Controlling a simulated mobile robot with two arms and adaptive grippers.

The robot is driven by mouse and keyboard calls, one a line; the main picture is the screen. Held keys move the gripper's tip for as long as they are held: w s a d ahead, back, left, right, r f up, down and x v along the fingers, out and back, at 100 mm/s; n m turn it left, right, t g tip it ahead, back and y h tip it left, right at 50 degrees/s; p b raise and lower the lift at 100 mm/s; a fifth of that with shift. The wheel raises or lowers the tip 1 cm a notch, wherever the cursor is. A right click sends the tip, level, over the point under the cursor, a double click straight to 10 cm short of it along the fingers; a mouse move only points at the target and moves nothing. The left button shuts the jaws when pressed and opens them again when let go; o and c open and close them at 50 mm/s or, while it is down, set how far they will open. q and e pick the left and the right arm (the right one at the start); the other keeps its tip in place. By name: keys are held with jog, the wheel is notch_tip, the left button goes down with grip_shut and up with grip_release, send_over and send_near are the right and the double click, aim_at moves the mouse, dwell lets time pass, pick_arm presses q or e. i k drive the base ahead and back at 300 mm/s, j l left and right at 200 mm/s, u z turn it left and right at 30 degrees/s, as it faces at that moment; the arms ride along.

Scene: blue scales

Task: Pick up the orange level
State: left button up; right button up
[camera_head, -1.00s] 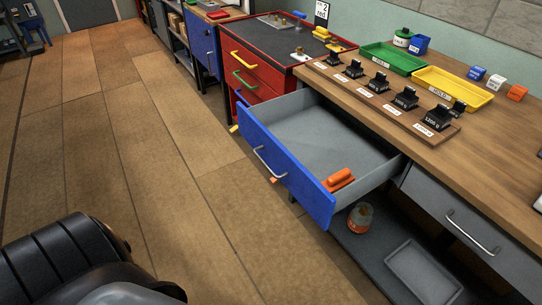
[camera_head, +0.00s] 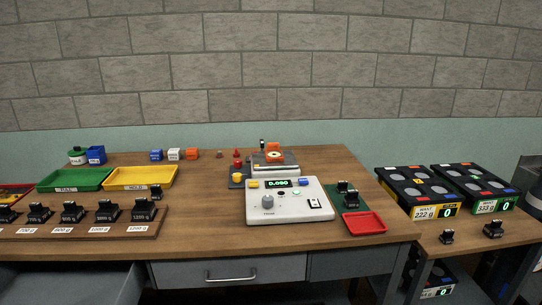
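No orange level can be made out for sure in this view. An open grey drawer (camera_head: 75,283) shows at the lower left, cut off by the frame edge, and the part of it in view looks empty. A small orange block (camera_head: 192,154) stands on the wooden bench (camera_head: 210,215) beside a white and a blue block. Another small orange piece (camera_head: 273,146) is on or behind the balance (camera_head: 275,170). Neither of my grippers is in view.
A white scale console (camera_head: 288,203) reads 0.090. Green (camera_head: 75,180) and yellow (camera_head: 140,178) trays and a row of black weights (camera_head: 105,213) stand left. A red tray (camera_head: 364,223) is right of the console. Black sorting boxes (camera_head: 417,187) stand on a right-hand table.

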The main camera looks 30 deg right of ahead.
aim_at(273, 154)
jog(key=l+z, duration=0.3)
jog(key=l, duration=0.65)
jog(key=l+z, duration=0.3)
jog(key=l, duration=0.65)
jog(key=i+j, duration=0.05)
